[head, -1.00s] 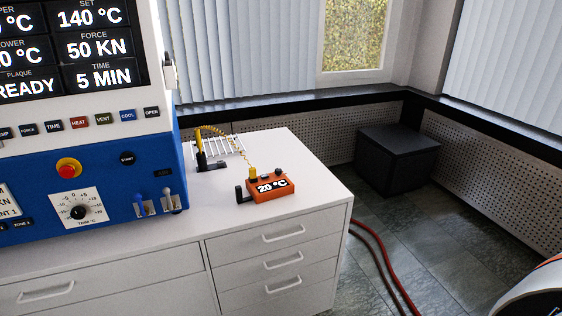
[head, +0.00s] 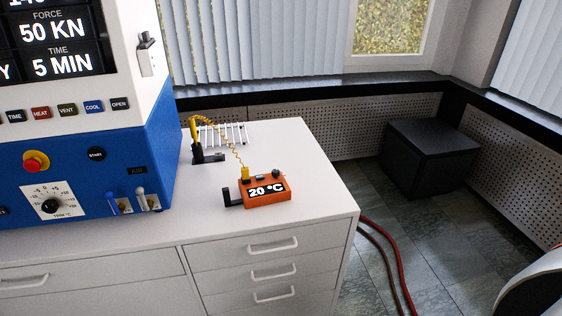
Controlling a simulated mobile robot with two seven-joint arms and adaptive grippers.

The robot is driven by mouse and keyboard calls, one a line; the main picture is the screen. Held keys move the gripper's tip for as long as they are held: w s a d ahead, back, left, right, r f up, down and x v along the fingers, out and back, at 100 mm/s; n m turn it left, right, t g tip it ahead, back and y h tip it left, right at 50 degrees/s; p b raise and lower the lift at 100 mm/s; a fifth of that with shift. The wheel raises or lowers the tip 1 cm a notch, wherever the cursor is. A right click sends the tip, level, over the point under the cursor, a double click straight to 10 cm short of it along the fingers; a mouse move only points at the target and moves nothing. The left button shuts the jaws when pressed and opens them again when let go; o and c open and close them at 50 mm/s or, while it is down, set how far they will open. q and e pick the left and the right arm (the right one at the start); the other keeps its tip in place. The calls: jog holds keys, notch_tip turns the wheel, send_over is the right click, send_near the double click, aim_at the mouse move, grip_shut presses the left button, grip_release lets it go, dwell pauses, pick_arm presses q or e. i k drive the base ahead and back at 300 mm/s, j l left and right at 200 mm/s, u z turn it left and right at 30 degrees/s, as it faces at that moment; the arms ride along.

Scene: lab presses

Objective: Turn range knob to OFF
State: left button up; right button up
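An orange handheld meter (head: 266,198) with a display reading "20 °C" sits on the white counter, right of the blue press. Small dark controls (head: 268,177) show on its top edge; they are too small to tell which is the range knob or where it points. A yellow plug (head: 245,174) sits at its top left, with a coiled yellow cable running to a yellow-handled probe in a black holder (head: 205,152). The trim dial (head: 51,206) on the press has a black knob and a scale around zero. Neither gripper is in view.
The blue and white press (head: 110,150) stands at the left with levers (head: 140,200) on its front. A wire rack (head: 225,133) lies behind the meter. Drawers (head: 270,260) are below the counter.

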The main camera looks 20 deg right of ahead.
aim_at(275, 173)
jog(key=i+l+u, duration=0.15)
jog(key=l, duration=0.85)
jog(key=l+u, duration=0.15)
jog(key=l, duration=0.85)
jog(key=i, duration=0.05)
